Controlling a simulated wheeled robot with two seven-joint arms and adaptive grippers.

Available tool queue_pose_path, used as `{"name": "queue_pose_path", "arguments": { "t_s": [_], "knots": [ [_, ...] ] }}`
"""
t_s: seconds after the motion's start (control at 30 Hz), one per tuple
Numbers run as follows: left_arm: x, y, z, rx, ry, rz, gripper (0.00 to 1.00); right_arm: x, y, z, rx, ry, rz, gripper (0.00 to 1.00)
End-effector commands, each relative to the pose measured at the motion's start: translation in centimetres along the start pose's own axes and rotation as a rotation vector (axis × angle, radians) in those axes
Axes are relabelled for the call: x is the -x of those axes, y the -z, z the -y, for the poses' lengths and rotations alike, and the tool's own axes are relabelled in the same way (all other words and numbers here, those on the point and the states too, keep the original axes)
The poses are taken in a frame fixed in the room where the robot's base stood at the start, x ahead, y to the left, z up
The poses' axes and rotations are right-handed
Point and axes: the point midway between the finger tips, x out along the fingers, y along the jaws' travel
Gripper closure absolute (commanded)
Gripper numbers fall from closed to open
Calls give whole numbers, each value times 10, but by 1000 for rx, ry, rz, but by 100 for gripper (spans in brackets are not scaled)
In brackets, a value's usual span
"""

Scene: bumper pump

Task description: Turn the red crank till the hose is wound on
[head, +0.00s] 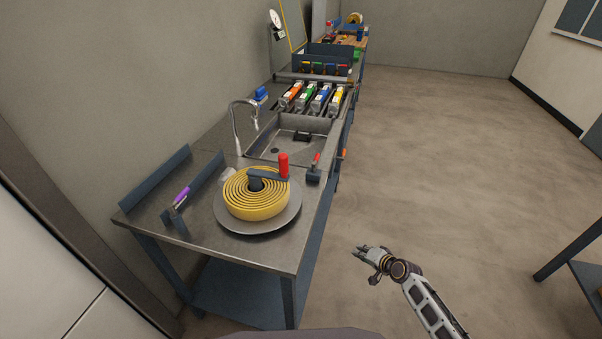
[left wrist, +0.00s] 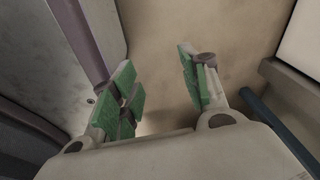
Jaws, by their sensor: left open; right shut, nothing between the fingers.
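The red crank (head: 283,166) is an upright red handle on a dark arm, above a flat reel near the front of the steel bench. The yellow hose (head: 245,203) lies in a spiral of several turns on the reel's grey disc (head: 270,226). My right gripper (head: 362,252) is shut and empty, over the floor to the right of the bench and apart from the crank. My left gripper (left wrist: 160,85) shows only in the left wrist view, open, with green finger pads and nothing between them. The head view does not show it.
Left of the reel, a purple-handled tool (head: 181,196) stands on the bench (head: 170,242). Behind the reel are a sink (head: 290,141) with a faucet (head: 236,123) and a small red-handled valve (head: 315,167). Farther back are several coloured units.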

Motion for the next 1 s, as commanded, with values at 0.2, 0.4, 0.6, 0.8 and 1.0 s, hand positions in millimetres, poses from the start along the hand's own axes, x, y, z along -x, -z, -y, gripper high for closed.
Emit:
{"name": "queue_pose_path", "arguments": {
  "t_s": [0.2, 0.4, 0.6, 0.8, 1.0],
  "knots": [
    [-2, 8, -2, 2, -2, -11, 55, 24, 39, 118, -116, 220, 23, 100],
    [-2, 13, -5, 4, -5, -11, 55, 65, 56, 222, -203, 417, 97, 100],
    [-2, 15, -10, 6, -10, -14, 55, 118, 56, 310, -263, 588, 204, 100],
    [-2, 19, -12, 7, -12, -17, 55, 152, 50, 354, -289, 675, 282, 100],
    [-2, 20, -12, 7, -12, -16, 55, 158, 49, 361, -295, 688, 296, 100]
  ]
}}
